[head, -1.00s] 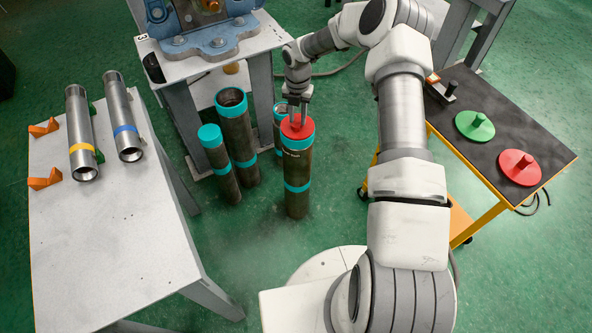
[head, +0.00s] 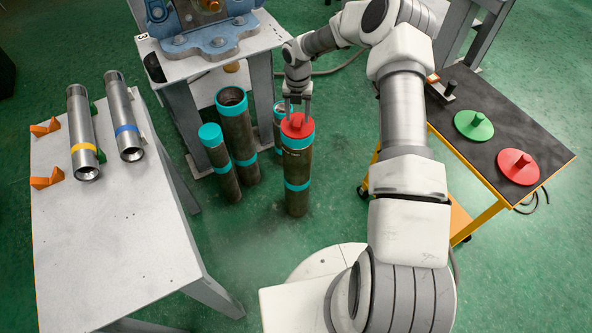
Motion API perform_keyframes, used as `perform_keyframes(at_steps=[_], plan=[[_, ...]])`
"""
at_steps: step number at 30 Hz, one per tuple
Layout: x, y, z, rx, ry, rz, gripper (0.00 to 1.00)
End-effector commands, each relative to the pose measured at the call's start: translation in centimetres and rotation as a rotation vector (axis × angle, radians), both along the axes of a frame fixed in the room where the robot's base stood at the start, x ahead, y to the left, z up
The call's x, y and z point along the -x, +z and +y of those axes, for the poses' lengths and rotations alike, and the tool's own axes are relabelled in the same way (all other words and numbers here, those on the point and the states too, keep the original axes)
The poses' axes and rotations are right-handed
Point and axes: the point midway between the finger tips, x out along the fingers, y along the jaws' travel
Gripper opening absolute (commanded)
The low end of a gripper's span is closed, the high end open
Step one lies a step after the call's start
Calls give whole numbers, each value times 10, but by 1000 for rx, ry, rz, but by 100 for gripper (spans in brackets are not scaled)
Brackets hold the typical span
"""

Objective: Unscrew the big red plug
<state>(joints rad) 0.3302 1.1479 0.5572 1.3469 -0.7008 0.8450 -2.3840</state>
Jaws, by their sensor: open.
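A big red plug (head: 297,127) sits on top of a dark upright pipe (head: 297,165) with teal bands, standing on the floor. My gripper (head: 298,112) is right above the plug, pointing down, with its fingers apart on either side of the plug's raised middle. The jaws are open. I cannot tell whether the fingertips touch the plug. Another red plug (head: 518,166) and a green plug (head: 474,125) lie on the dark table at the right.
Several other teal-banded pipes stand beside it, including a tall open one (head: 237,135) and a teal-capped one (head: 220,160). A blue vise (head: 205,30) is behind. Two steel pipes lie on the left white table (head: 110,240). Floor in front is clear.

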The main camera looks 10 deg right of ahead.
Motion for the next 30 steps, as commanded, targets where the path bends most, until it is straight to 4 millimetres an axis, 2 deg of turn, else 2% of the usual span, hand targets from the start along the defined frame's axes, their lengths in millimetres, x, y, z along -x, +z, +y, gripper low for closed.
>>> perform_keyframes(at_steps=[1, 4, 15, 30], plan=[[0, 9, 0, 0, 0, -1, 57], [0, 17, 0, 0, 0, -1, 57], [0, 16, 0, 1, -36, 0, 57], [0, 15, 0, 2, -700, -2, 57]])
